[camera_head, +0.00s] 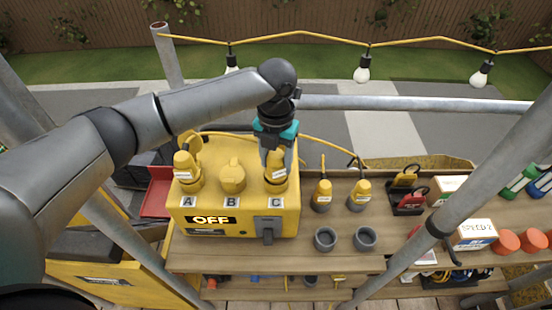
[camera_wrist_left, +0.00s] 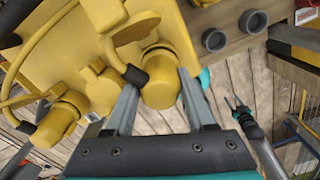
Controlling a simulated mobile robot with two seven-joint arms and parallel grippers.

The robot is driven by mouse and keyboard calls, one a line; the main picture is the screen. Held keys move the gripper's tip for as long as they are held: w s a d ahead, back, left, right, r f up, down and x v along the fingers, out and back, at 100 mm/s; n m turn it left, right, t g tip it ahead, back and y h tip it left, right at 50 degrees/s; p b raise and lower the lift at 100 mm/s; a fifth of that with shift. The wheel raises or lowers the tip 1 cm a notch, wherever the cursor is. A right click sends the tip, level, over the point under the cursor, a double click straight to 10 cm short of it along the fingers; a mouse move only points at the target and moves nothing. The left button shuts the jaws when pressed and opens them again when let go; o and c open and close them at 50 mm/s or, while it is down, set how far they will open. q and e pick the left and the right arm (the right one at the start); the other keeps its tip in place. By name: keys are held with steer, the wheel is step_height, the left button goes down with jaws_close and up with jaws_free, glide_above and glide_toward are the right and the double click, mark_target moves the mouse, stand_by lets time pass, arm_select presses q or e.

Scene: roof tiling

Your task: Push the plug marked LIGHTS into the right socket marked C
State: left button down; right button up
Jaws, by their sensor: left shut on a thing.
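The yellow power box (camera_head: 235,222) stands on the bench with sockets marked A, B and C along its top and an OFF sign on its front. My left gripper (camera_head: 277,150) is shut on a yellow plug (camera_head: 276,172) at socket C (camera_head: 277,186). The plug also shows between the fingers in the left wrist view (camera_wrist_left: 160,92). Its label is too small to read, and how deep it sits is hard to tell. Another yellow plug (camera_head: 187,168) stands at socket A. Socket B (camera_head: 232,177) has its cap closed. A small arm end, apparently my right gripper (camera_wrist_left: 238,106), shows in the left wrist view.
Two yellow plugs (camera_head: 322,190) (camera_head: 361,190) stand on the bench (camera_head: 290,259) right of the box, with two grey cups (camera_head: 325,239) (camera_head: 365,239) before them. A slanting scaffold pole (camera_head: 462,180) crosses at the right.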

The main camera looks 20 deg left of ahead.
arm_select(q)
steer(key=shift+f, duration=0.45)
steer(key=c, duration=0.5)
jaws_free()
step_height(320, 180, up, 8)
steer(key=p, duration=0.8)
steer(key=shift+r+p, duration=0.25)
steer(key=shift+p, duration=0.05)
steer(key=shift+r, duration=1.25)
